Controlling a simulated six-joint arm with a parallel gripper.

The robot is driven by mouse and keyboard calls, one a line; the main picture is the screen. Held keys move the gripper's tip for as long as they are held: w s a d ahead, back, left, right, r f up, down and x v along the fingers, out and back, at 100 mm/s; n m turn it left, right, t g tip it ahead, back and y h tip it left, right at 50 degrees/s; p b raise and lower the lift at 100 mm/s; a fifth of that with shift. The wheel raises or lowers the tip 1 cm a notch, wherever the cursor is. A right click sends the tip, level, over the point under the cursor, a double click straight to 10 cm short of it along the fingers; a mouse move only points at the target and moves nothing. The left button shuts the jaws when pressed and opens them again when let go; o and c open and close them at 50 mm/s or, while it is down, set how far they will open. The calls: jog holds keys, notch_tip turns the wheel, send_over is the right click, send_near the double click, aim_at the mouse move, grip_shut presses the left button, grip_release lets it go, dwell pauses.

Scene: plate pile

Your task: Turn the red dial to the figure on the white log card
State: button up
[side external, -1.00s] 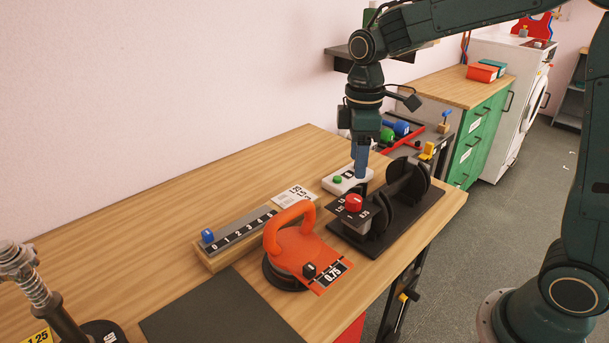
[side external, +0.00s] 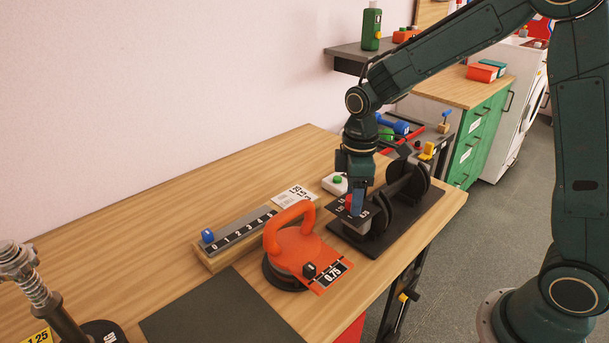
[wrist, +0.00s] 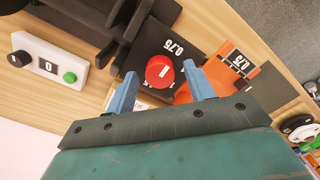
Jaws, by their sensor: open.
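The red dial (wrist: 160,71) is a round knob with a white mark, on a dark plate printed 0.75 in the wrist view. In the side view the red dial (side external: 349,201) is mostly hidden behind my gripper (side external: 357,205). In the wrist view the two blue fingers of my gripper (wrist: 163,92) are open, one on each side of the dial, with gaps between; whether they are down at its height I cannot tell. The white log card (side external: 295,196) lies behind the slider scale; its print is too small to read surely.
An orange-handled disc (side external: 280,244) with a 0.75 label stands beside the dial. A white box with a green button (side external: 336,183) sits behind, black weights (side external: 403,184) to the right. A numbered slider block (side external: 240,238) lies left. A dark mat (side external: 220,312) is clear.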

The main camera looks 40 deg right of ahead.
jog(key=c, duration=1)
jog(key=shift+m, duration=0.4)
jog(key=m, duration=0.9)
jog(key=shift+m, duration=0.3)
jog(key=m, duration=1.3)
jog(key=shift+m, duration=0.3)
